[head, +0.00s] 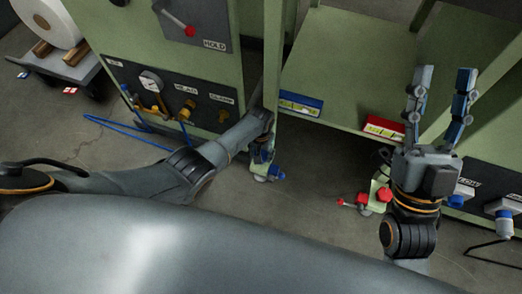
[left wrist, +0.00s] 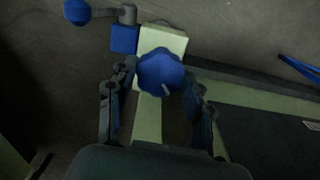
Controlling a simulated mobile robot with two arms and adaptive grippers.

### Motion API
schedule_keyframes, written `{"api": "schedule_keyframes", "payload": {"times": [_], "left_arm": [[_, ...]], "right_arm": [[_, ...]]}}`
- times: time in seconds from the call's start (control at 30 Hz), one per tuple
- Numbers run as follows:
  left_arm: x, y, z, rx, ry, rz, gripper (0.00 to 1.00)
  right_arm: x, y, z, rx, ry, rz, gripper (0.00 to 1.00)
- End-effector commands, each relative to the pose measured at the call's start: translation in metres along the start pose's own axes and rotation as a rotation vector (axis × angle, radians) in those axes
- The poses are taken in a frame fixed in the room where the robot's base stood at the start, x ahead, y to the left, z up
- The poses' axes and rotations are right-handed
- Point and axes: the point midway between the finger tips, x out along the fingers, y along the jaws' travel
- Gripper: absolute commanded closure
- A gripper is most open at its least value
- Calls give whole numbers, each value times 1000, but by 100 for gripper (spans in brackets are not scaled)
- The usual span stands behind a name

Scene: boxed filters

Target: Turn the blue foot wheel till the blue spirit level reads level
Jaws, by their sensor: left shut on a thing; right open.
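The blue foot wheel (left wrist: 160,72) is a lobed knob at the foot of a pale green post, seen in the left wrist view. My left gripper (left wrist: 158,88) has its fingers on both sides of the wheel and is shut on it. In the head view, my left gripper (head: 262,154) is low at the post and largely covers the wheel. The blue spirit level (head: 300,103) is on the frame's green edge above; its bubble is too small to read. My right gripper (head: 444,82) is open, empty and points up at the right.
A blue-balled lever (left wrist: 77,12) with a blue block (left wrist: 124,39) sits beside the wheel. A red spirit level (head: 383,127) and red foot wheel (head: 384,195) are to the right. A gauge panel (head: 170,95) stands left, with a blue hose (head: 115,127) on the floor.

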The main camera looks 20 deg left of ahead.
Motion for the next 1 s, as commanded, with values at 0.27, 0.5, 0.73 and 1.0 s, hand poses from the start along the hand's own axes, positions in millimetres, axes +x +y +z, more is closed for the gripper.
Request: {"api": "schedule_keyframes", "payload": {"times": [0.27,0.5,0.73,1.0], "left_arm": [[0,1,2,-264,-6,1,80],[0,1,2,-493,-6,0,80],[1,1,2,-711,-5,1,80],[1,1,2,-966,-6,0,80]], "right_arm": [[-2,5,38,-11,-222,8,54],[-8,8,59,-16,-345,13,54],[-13,10,72,-19,-422,17,54],[-18,11,80,-21,-475,20,54]]}}
